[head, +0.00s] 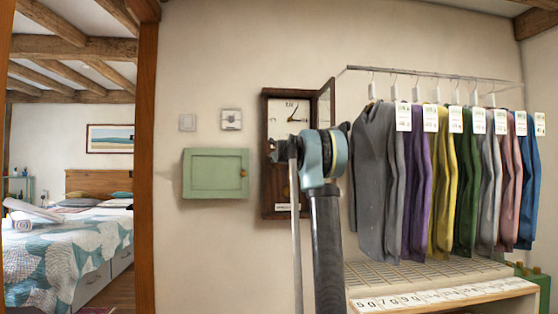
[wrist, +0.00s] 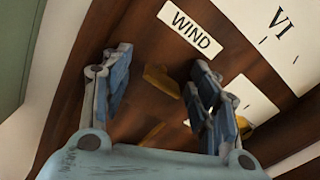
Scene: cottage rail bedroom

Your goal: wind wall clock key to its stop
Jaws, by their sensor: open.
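The wall clock (head: 271,205) is a dark wooden case with a white dial (head: 286,112), and its door (head: 326,105) stands open to the right. In the wrist view a white WIND label (wrist: 190,27) is fixed to the brown wood below the dial (wrist: 285,40). A small brass piece (wrist: 162,78), likely the winding key, shows below the label. My gripper (wrist: 161,68) is open, with one finger on each side of that brass piece. Contact with it cannot be told. In the head view my arm hides the clock's middle and the key.
A green wall cabinet (head: 215,174) hangs left of the clock. A rail (head: 440,73) with several hanging garments, a grey one (head: 378,180) nearest, is close on the right. A slatted shelf (head: 420,275) lies below them. A doorway opens at the far left.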

